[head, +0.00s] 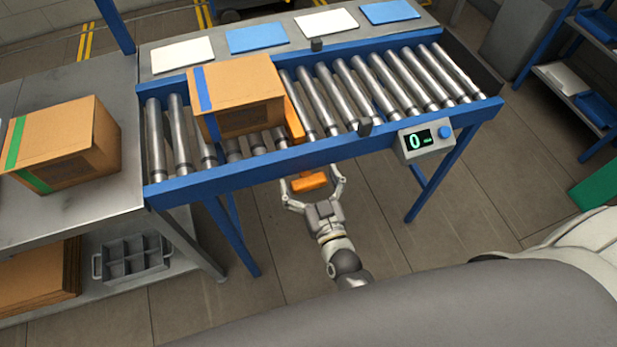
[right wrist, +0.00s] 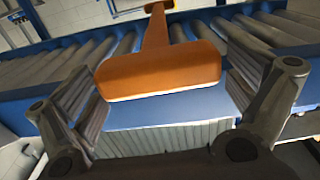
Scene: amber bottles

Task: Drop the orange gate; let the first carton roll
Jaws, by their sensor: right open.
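The orange gate (head: 295,115) stands up across the conveyor rollers, against the right side of a brown carton with a blue stripe (head: 245,85). The gate's orange handle (head: 310,181) sticks out below the blue front rail; it also shows large in the right wrist view (right wrist: 160,72). My right gripper (head: 313,186) is open, with its fingers spread to either side of the handle. I see no grip on it; whether a finger touches it I cannot tell. A second carton with a green stripe (head: 62,145) sits on the grey table at left. My left gripper is not in view.
The rollers (head: 385,85) right of the gate are clear. A display box reading 0 (head: 425,140) hangs on the front rail (head: 330,152). Blue and white sheets lie behind the conveyor. A grey divided bin (head: 133,258) is on the lower shelf.

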